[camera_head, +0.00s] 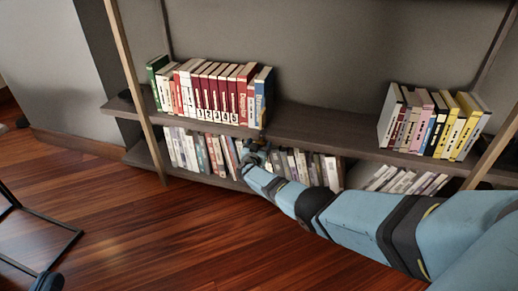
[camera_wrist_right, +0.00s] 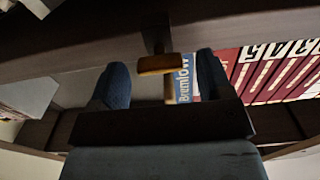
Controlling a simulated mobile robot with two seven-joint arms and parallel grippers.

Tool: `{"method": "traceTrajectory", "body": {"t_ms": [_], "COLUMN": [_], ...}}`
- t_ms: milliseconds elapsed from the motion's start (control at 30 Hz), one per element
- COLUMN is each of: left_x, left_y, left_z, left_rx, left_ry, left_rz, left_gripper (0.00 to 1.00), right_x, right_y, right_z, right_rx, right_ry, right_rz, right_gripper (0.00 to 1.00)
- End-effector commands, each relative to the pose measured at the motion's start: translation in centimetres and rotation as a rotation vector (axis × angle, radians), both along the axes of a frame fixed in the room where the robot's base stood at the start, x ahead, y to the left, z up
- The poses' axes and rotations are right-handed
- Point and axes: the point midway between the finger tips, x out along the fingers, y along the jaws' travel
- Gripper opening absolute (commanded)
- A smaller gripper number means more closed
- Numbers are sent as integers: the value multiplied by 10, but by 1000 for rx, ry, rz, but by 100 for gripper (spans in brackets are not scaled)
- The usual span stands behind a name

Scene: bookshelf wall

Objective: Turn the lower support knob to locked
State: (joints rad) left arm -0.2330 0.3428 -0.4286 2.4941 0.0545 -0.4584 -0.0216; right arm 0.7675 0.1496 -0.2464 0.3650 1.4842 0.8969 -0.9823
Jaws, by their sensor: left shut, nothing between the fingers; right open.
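In the right wrist view a small wood-coloured knob (camera_wrist_right: 160,64) sticks out on a dark stem from a dark shelf board. A tan piece shows just below it. My right gripper (camera_wrist_right: 162,78) is open, with one dark blue finger on each side of the knob and gaps visible between. In the head view my right gripper (camera_head: 252,154) is at the front edge of the middle shelf, below the row of red books. The knob is too small to make out there.
The middle shelf (camera_head: 310,120) holds red and white books (camera_head: 215,92) at left and yellow and pink books (camera_head: 435,122) at right. More books (camera_head: 200,150) stand on the lower shelf. A black frame (camera_head: 50,222) stands at far left.

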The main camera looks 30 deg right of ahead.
Motion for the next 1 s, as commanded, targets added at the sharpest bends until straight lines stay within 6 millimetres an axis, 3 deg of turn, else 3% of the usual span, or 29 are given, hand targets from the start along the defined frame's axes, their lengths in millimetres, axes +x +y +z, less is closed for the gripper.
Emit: {"method": "traceTrajectory", "body": {"t_ms": [167, 400, 733, 1000], "left_x": [0, 0, 0, 0], "left_y": [0, 0, 0, 0], "left_z": [0, 0, 0, 0], "left_rx": [0, 0, 1, 1], "left_ry": [0, 0, 1, 2], "left_rz": [0, -1, -1, 0], "left_gripper": [0, 0, 0, 0], "right_x": [0, 0, 0, -1], "right_y": [0, 0, 1, 0], "right_z": [0, 0, 0, -1], "right_rx": [0, 0, 27, 133], "right_ry": [0, 0, -30, -151], "right_rz": [0, 0, 0, 0], "right_gripper": [72, 23, 23, 23]}}
